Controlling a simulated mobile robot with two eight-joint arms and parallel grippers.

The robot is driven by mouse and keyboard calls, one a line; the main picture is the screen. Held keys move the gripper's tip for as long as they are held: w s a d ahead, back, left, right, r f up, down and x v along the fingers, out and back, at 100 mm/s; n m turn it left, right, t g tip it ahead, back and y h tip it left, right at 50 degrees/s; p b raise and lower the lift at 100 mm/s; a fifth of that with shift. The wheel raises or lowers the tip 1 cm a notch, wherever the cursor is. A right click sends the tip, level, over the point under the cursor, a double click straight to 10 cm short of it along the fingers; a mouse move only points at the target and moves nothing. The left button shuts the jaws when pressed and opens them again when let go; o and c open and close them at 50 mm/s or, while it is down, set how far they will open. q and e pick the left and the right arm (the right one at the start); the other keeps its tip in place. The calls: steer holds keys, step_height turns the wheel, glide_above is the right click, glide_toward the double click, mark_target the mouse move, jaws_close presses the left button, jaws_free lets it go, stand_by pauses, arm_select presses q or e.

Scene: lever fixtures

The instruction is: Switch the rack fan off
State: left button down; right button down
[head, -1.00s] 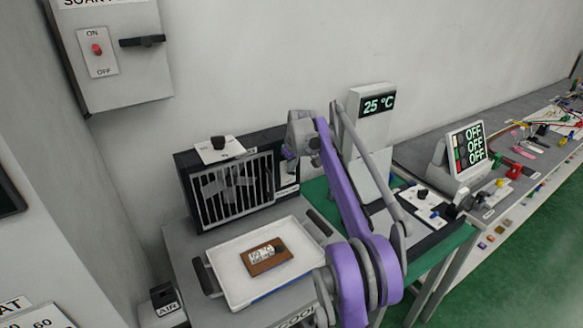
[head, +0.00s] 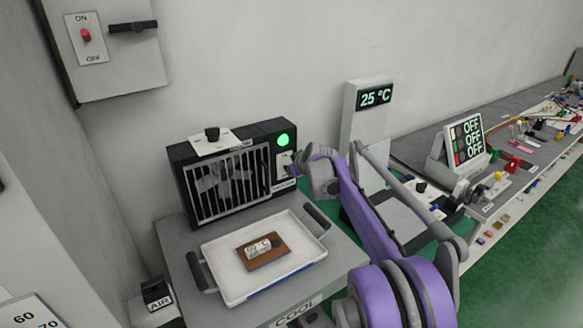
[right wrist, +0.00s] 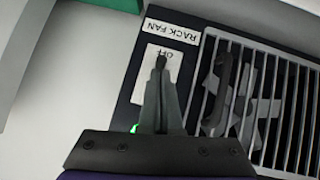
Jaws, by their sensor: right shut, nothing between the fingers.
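The rack fan (head: 226,180) is a black box with a barred grille, on the grey bench at the wall. A green lamp (head: 283,140) glows at its upper right, and its edge shows in the right wrist view (right wrist: 133,128). Below the lamp is a pale switch plate (head: 283,165). In the right wrist view the plate (right wrist: 178,56) reads OFF beside a RACK FAN label (right wrist: 173,30). My right gripper (right wrist: 160,62) is shut and empty, its fingertips over the plate near OFF. The fingers hide the switch lever, and contact cannot be told. My left gripper is out of view.
A white tray (head: 225,262) with a brown block (head: 283,257) stands before the fan. A knob plate (head: 213,140) sits on the fan's top. A 25 °C display (head: 375,97) and an OFF panel (head: 470,143) stand to the right. A wall box (head: 115,70) hangs at upper left.

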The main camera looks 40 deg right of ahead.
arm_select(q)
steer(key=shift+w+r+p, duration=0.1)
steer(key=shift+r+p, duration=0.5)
arm_select(e)
steer(key=shift+w+d+r, duration=0.1)
steer(key=shift+w+r, duration=0.3)
steer(key=shift+w, duration=0.3)
steer(key=shift+s, duration=0.1)
